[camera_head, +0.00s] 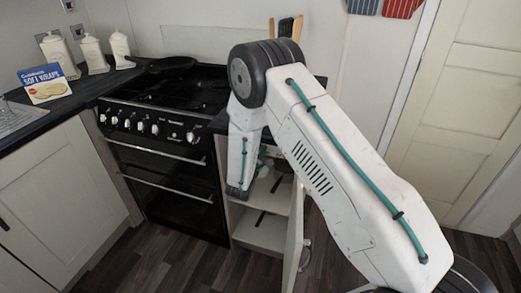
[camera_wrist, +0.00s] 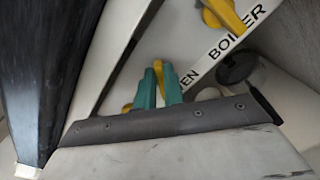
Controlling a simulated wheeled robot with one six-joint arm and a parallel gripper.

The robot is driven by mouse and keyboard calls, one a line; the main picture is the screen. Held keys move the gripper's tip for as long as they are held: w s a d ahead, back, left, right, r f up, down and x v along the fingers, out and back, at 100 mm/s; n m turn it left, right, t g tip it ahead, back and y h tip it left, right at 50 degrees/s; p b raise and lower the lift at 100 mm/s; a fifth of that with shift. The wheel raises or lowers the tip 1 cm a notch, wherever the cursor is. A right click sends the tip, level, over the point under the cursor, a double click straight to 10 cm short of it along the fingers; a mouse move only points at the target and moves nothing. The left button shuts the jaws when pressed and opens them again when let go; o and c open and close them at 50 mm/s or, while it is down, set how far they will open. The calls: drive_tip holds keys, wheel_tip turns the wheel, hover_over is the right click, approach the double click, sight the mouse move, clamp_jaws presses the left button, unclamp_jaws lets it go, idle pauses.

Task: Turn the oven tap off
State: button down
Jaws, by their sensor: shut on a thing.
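The oven tap (camera_wrist: 158,74) is a yellow lever beside the end of the label strip (camera_wrist: 228,48), where the letters "EN" show. My gripper (camera_wrist: 160,86) has teal fingers, one on each side of the yellow lever, and is shut on it. More yellow shows on either side of the fingers; I cannot tell which part it belongs to. A second yellow tap (camera_wrist: 224,14) is at the top, beside the word "BOILER", apart from my gripper. The dark wrist edge hides the area below the fingers. In the head view my arm reaches into the open cupboard (camera_head: 262,232) and mostly hides the gripper.
The black oven (camera_head: 165,170) stands just left of the cupboard. The open cupboard door (camera_head: 294,225) is close to my arm on the right. A pan (camera_head: 170,63) sits on the hob. The floor (camera_head: 165,265) in front of the oven is clear.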

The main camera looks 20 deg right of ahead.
drive_tip(key=shift+s+d+f+m, duration=0.1)
drive_tip(key=shift+f+m, duration=0.1)
drive_tip(key=shift+m, duration=1.45)
drive_tip(key=shift+s+d+f+m, duration=0.1)
drive_tip(key=shift+f+m, duration=0.05)
drive_tip(key=shift+m, duration=1.45)
drive_tip(key=shift+f+m, duration=0.2)
drive_tip(key=shift+m, duration=1.45)
drive_tip(key=c, duration=1.5)
unclamp_jaws()
drive_tip(key=v, duration=0.8)
